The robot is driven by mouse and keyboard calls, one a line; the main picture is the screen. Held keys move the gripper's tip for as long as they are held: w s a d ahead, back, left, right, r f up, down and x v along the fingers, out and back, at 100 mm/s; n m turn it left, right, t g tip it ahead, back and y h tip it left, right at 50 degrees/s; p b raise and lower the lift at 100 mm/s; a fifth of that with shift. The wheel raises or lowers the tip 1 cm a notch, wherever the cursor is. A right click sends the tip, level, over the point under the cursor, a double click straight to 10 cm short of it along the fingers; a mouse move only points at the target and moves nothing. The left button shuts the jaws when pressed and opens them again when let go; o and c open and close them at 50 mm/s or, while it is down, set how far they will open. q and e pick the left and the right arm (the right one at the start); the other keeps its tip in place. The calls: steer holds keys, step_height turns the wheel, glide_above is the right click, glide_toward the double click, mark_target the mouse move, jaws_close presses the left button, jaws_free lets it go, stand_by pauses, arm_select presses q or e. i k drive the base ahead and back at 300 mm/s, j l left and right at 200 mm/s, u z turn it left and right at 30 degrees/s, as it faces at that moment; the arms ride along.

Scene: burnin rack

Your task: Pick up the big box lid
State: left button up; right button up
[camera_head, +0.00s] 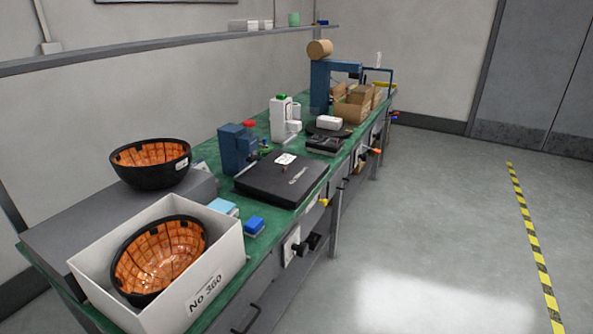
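I cannot tell for certain which thing is the big box lid. A black flat case with a closed top (282,178) lies on the green bench, with a small white item on its top. An open white box (226,266) marked "NO 360" stands at the near left, with a black bowl with an orange inside (163,258) in it. No separate lid shows on this box. A wide grey box or slab (75,228) lies behind it, its lower part hidden. Neither of my grippers is in view.
A second black-and-orange bowl (150,165) sits on the grey slab. A blue device (237,148), a white bottle-like device (284,119) and cardboard boxes (352,110) stand farther along the bench (205,153). Black fittings stick out from its front. The floor (430,220) at right is clear.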

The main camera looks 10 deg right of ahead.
mark_target(284, 178)
steer(key=i+l, duration=0.2)
steer(key=l, duration=0.15)
steer(key=i+l, duration=0.25)
steer(key=i+l+u, duration=0.1)
steer(key=l, duration=0.4)
steer(key=i+l, duration=0.5)
steer(key=l, duration=0.2)
